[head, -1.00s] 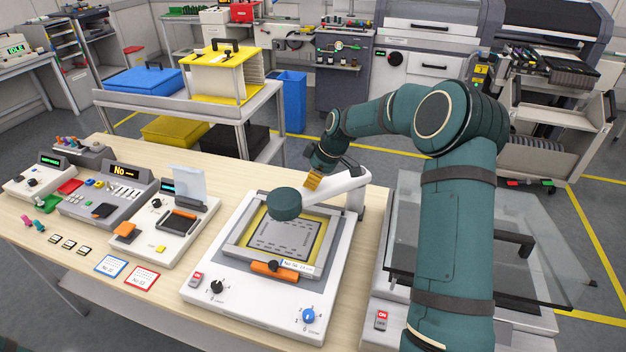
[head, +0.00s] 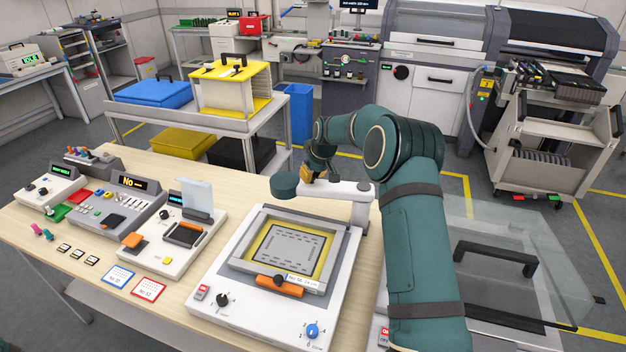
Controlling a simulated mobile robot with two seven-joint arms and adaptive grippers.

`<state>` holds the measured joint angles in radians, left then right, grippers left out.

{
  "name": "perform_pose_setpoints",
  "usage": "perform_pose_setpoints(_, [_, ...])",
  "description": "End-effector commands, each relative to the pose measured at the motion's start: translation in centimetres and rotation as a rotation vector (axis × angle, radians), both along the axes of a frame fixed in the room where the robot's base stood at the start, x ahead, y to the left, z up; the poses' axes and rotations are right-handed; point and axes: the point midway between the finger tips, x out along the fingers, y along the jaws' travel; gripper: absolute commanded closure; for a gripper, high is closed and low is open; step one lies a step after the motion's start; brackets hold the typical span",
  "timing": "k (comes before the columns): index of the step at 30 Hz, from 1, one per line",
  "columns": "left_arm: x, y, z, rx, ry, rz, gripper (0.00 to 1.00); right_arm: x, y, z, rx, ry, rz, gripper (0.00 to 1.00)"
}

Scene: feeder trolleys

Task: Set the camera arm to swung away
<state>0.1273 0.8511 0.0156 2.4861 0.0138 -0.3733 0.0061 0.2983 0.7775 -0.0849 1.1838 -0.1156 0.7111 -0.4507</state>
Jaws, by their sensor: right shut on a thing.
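The camera arm (head: 333,190) is a white bar on a post at the back right of the white stencil printer (head: 235,318). It runs left along the printer's back edge to a round dark teal camera head (head: 284,186). The head shows beyond the yellow-bordered stencil frame (head: 240,249), which is fully in sight. My right gripper (head: 307,174), with yellow-orange fingertips, is shut on the camera arm near the head. Its exact contact is partly hidden. My left gripper is not in view.
An orange-handled squeegee (head: 281,287) lies at the frame's front. Left of the printer stand a small grey-white device (head: 158,245) and a console (head: 105,208). A glass-lidded machine (head: 500,235) is at the right. Behind the bench stands a trolley (head: 262,112) with bins.

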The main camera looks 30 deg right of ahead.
Motion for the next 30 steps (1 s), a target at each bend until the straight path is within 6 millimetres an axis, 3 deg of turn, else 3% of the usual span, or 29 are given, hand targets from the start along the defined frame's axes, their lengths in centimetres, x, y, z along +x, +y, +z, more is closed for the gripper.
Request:
perform_pose_setpoints(9, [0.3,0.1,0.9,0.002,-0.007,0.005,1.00,1.8,-1.4,-0.4,0.004,0.007,-0.153,1.00])
perform_pose_setpoints(28, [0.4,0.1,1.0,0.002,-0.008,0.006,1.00,2.3,-2.1,-0.3,0.003,0.002,-0.199,1.00])
perform_pose_setpoints(29, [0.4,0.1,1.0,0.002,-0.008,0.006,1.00,2.3,-2.1,-0.3,0.003,0.003,-0.199,0.68])
perform_pose_setpoints(30, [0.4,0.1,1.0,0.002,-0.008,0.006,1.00,2.3,-2.1,-0.3,0.003,0.003,-0.199,0.54])
